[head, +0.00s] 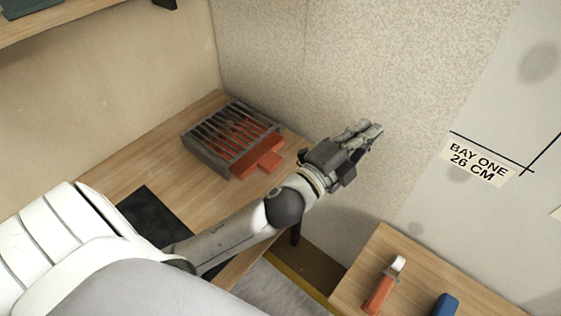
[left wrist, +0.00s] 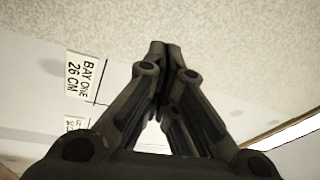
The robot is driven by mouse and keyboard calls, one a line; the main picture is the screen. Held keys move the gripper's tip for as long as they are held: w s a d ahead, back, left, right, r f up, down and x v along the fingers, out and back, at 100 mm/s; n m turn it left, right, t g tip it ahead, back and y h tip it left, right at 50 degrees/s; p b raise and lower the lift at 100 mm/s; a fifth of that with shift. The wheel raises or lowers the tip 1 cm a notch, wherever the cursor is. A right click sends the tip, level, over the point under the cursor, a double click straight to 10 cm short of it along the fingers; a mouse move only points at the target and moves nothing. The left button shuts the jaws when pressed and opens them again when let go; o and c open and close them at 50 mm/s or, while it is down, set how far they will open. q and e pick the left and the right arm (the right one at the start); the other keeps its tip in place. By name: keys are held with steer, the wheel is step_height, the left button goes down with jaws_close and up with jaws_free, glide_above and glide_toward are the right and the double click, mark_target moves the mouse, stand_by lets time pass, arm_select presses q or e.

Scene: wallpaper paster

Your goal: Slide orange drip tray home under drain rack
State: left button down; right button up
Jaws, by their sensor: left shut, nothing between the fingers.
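The orange drip tray (head: 262,159) sits under the dark grey drain rack (head: 213,157) on the wooden counter in the head view. Part of the tray, with its tab handle, sticks out at the rack's right front side, and more orange shows through the bars. My left gripper (head: 372,129) is shut and empty, to the right of the tray and apart from it, in front of the textured wall. In the left wrist view the closed fingers (left wrist: 161,48) point at the wall. My right gripper is not in view.
A black mat (head: 150,212) lies on the counter near my left arm. A lower right wooden table (head: 400,262) holds an orange-handled tool (head: 380,290) and a blue object (head: 445,304). A "BAY ONE 26 CM" label (head: 477,163) is on the wall. A gap separates counter and table.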

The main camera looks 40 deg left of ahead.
arm_select(q)
steer(key=s+d+r+m+g+h, duration=0.1)
steer(key=d+r+m+g+h, duration=0.1)
steer(key=d+r+m+h, duration=0.5)
steer(key=s+d+f+m+g+h, duration=0.4)
steer(key=d+m+g+h, duration=0.4)
steer(key=m, duration=1)
steer(key=m+g+y, duration=1)
steer(key=m+y, duration=0.2)
steer(key=y, duration=0.8)
glide_toward(280, 179)
steer(key=d+r, duration=0.3)
steer(key=d, duration=0.1)
steer(key=a+f+b, duration=0.1)
steer(key=f+b, duration=0.1)
steer(key=f, duration=0.1)
steer(key=a+f+b, duration=0.1)
steer(key=f+b, duration=0.1)
steer(key=f, duration=0.1)
steer(key=a+f+b, duration=0.1)
steer(key=f+b, duration=0.1)
steer(key=f, duration=0.2)
steer(key=shift+s, duration=0.1)
steer(key=shift+a, duration=0.6)
